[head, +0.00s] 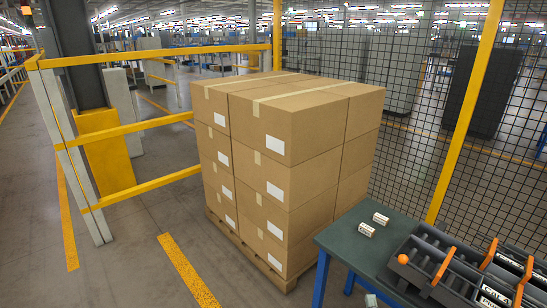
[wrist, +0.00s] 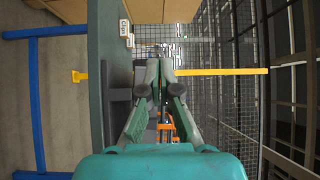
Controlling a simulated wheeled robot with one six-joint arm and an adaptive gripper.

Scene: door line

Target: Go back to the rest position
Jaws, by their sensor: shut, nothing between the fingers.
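My gripper (wrist: 159,72) shows in the wrist view, with its two grey-green fingers together and nothing visible between them. It is not visible in the head view. In the wrist view, which is turned sideways, the green tabletop (wrist: 108,60) runs along the left of the fingers. Dark rack parts and orange parts (wrist: 164,132) show behind and between the finger links, partly hidden by them. I cannot tell the exact gap between the fingers and the rack.
A green table (head: 372,251) with blue legs holds two small labelled blocks (head: 373,224) and a dark rack (head: 440,262) with orange knobs. Stacked cartons (head: 290,140) stand beside it on a pallet. Mesh fence (head: 420,150) closes the back; yellow rails (head: 150,128) stand left.

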